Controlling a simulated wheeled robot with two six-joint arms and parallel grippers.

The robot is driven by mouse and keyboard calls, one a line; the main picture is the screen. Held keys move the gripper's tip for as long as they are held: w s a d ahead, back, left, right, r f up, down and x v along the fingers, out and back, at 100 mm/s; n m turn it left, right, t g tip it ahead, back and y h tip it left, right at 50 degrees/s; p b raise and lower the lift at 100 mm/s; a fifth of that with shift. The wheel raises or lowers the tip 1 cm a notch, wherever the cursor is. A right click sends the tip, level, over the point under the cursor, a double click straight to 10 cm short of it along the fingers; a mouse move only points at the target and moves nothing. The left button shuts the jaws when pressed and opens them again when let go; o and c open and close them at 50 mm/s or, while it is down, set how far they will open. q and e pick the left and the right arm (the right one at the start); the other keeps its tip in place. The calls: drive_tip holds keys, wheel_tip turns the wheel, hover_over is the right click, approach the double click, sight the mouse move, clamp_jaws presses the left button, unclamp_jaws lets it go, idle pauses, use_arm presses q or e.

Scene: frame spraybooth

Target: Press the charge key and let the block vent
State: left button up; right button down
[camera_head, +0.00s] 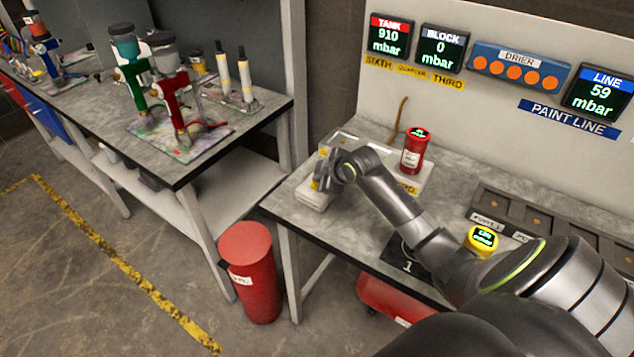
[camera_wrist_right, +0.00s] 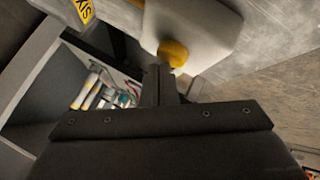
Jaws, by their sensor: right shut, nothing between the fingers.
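The pale block (camera_head: 313,200) sits on the grey bench, partly hidden behind my right arm. In the right wrist view, a round yellow key (camera_wrist_right: 173,53) stands out from the edge of the white block (camera_wrist_right: 205,30). My right gripper (camera_head: 322,182) is shut and empty at the block's left end. In the right wrist view its fingertips (camera_wrist_right: 160,72) are right by the yellow key; I cannot tell whether they touch it. The BLOCK display (camera_head: 441,48) reads 0 mbar, and the TANK display (camera_head: 388,36) reads 910 mbar. My left gripper is out of view.
A red canister (camera_head: 413,152) stands on the block. A yellow canister (camera_head: 482,240) stands near my forearm. The LINE display (camera_head: 598,94) reads 59 mbar. A dark rack (camera_head: 540,222) lies at right. A red bin (camera_head: 250,272) stands on the floor beside the bench.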

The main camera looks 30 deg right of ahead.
drive_tip(key=shift+f, duration=0.4)
idle(0.5)
drive_tip(key=shift+r+p, duration=0.9)
drive_tip(key=shift+r, duration=0.1)
wheel_tip(320, 180, up, 5)
drive_tip(key=p, duration=0.5)
idle(0.4)
